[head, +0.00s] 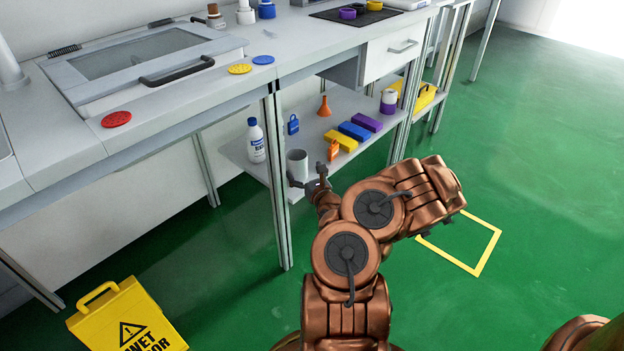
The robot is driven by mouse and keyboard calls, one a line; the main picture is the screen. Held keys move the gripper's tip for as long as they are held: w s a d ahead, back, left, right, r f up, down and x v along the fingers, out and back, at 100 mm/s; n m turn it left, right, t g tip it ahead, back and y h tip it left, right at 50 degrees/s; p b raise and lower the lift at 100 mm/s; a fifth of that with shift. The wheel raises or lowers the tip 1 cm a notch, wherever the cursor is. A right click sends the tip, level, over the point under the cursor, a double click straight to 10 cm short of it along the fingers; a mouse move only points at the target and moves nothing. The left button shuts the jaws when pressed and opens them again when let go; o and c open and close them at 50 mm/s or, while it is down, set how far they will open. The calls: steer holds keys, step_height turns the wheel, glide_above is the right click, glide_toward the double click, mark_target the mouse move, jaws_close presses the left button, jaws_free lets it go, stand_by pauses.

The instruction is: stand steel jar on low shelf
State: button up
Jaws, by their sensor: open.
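The steel jar (297,163), a pale grey open-topped cylinder, stands upright at the front edge of the low shelf (236,154). My gripper (307,179) is open at the shelf's front edge, with one finger at the jar's lower left and the other to its right. The fingers look close to the jar's lower part; I cannot tell if they touch it. The jar's base is partly hidden behind the gripper.
On the shelf, a white bottle (256,141) stands left of the jar. An orange padlock (334,150), coloured blocks (354,131) and an orange funnel (324,106) are to the right. A table leg (277,190) rises just left of my gripper. A yellow wet-floor sign (128,318) stands front left.

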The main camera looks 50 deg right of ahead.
steer(key=shift+p+v, duration=0.85)
steer(key=shift+v, duration=2.05)
